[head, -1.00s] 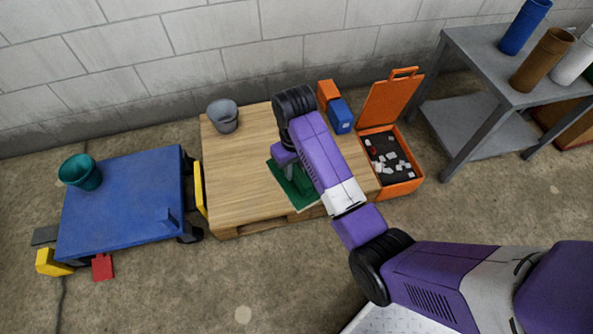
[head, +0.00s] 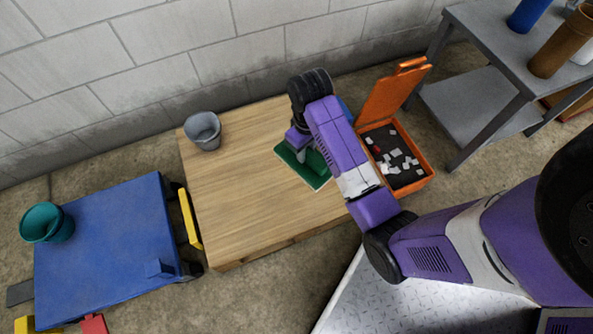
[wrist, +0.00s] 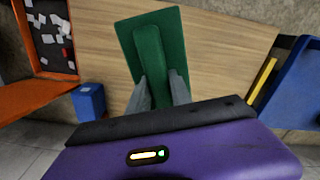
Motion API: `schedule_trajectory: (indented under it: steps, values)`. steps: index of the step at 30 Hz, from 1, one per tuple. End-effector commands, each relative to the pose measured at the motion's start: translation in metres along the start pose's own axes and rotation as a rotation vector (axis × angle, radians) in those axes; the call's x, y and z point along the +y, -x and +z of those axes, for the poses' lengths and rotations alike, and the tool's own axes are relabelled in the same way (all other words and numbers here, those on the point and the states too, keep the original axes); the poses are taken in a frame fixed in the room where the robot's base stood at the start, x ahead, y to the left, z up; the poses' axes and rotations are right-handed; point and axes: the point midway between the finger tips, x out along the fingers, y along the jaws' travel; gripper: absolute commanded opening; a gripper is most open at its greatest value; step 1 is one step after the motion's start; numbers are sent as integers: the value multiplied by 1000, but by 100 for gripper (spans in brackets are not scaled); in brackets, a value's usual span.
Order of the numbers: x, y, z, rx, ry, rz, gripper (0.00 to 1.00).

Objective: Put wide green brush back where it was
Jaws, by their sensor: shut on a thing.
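The wide green brush (wrist: 172,32) is a flat dark-green rectangle with a lighter green grip along its back. My gripper (wrist: 157,82) is shut on that grip, one grey finger on each side. In the head view the brush (head: 318,174) shows over the wooden pallet top (head: 235,190), right of its middle, with a pale lower edge. My gripper (head: 300,143) is above it and my arm hides part of it. I cannot tell whether the brush touches the wood or hangs just above it.
A grey bucket (head: 204,131) stands at the pallet's back left. An open orange case (head: 424,178) with pale scraps stands at right, beside a partly hidden blue box (wrist: 88,102). A blue cart (head: 105,240) with a teal bucket (head: 47,223) is at left.

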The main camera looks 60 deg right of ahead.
Motion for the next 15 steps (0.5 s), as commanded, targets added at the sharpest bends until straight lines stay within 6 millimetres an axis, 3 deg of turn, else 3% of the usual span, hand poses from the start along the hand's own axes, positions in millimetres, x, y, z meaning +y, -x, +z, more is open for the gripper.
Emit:
schedule_trajectory:
  steps: [5, 15]
  values:
    - [0, -28, 0, -3, 19, -1, 0]
    - [0, -113, 0, -3, 17, -1, 0]
